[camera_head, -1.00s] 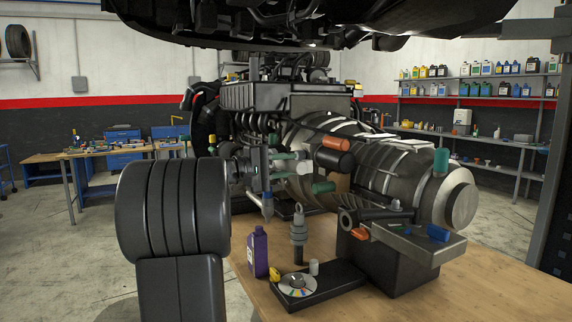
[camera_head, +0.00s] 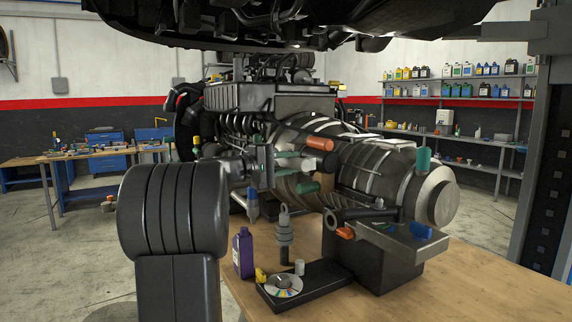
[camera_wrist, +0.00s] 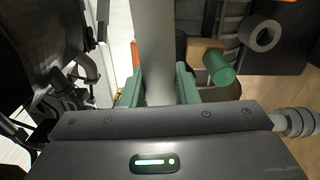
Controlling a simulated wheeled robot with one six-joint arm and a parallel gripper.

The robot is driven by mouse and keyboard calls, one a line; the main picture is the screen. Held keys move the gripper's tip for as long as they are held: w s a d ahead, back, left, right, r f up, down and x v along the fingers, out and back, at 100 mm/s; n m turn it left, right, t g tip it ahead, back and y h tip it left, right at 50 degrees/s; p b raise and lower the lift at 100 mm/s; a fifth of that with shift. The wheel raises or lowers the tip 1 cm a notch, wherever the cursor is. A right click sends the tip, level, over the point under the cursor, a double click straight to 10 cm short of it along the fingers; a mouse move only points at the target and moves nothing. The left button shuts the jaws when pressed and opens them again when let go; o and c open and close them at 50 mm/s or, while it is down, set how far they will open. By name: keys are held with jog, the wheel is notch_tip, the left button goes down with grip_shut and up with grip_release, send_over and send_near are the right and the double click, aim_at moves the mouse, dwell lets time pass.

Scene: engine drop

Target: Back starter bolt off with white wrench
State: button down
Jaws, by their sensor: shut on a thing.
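My gripper (camera_wrist: 155,88) has green fingers shut on a pale grey-white bar, which I take as the white wrench (camera_wrist: 157,40). The bar stands up between the fingers in the wrist view, and its far end is out of frame. In the head view my gripper (camera_head: 285,163) is in front of the engine's side, with its fingers toward the right. The engine (camera_head: 270,97) fills the middle. An orange cylinder (camera_head: 318,143) is just right of and above the fingers. I cannot make out the starter bolt, nor whether the wrench touches anything.
A wooden table (camera_head: 480,285) stands under the engine. On it are a purple bottle (camera_head: 243,253), a grey stepped shaft (camera_head: 284,240) and a black tray (camera_head: 325,283) with a disc (camera_head: 283,285). A dark car underside hangs overhead.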

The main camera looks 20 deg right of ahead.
jog(key=shift+d, duration=0.35)
jog(key=shift+w+d, duration=0.2)
jog(key=shift+d, duration=1.15)
jog(key=c, duration=1.8)
grip_release()
grip_shut()
jog(key=shift+a+b, duration=0.15)
jog(key=shift+b, duration=0.15)
